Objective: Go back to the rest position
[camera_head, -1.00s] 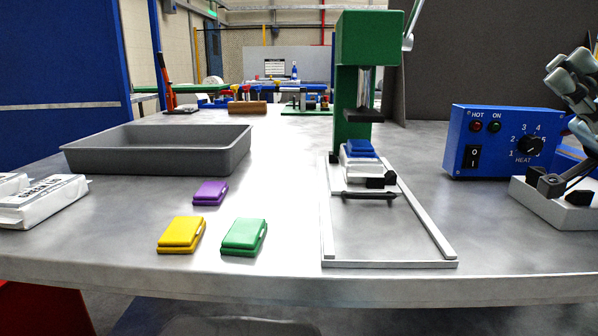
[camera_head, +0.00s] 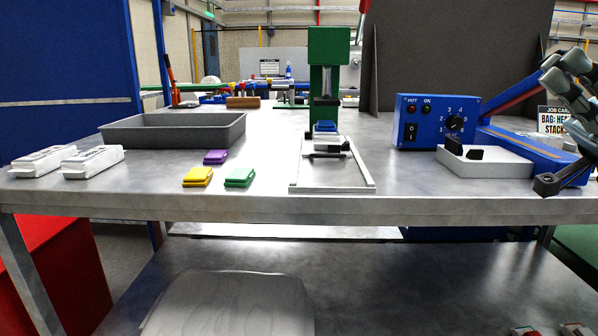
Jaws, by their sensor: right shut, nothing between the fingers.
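My right gripper (camera_head: 562,178) is at the right edge of the head view, shut and empty. My left gripper is not in view. A green press (camera_head: 328,48) stands mid-table, with a blue case (camera_head: 325,126) on the white carriage under it. Purple (camera_head: 216,157), yellow (camera_head: 198,177) and green (camera_head: 239,177) cases lie left of the press rails.
A blue heat control box (camera_head: 436,122) and a white block (camera_head: 485,162) stand on the right. A grey tray (camera_head: 175,131) and white packages (camera_head: 92,162) are at left. The table's front edge (camera_head: 300,209) runs across, above a lower shelf (camera_head: 400,285).

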